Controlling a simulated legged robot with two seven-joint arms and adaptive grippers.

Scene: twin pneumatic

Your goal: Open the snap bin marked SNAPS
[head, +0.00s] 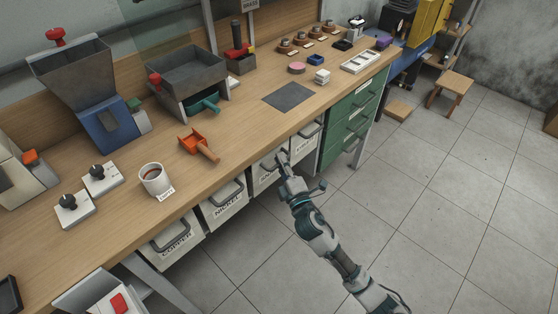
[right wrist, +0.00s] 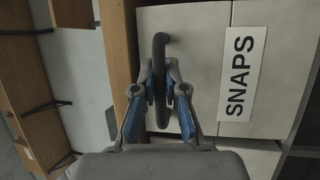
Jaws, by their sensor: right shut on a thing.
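The white snap bin marked SNAPS (right wrist: 202,60) fills much of the right wrist view, its label turned on its side. Its dark bar handle (right wrist: 161,48) stands out from the front. My left gripper is not in view.
Bins marked NICKEL (head: 223,205) and COPPER (head: 175,246) hang to the left under the wooden bench (head: 240,160). A green drawer cabinet (head: 350,125) stands to the right.

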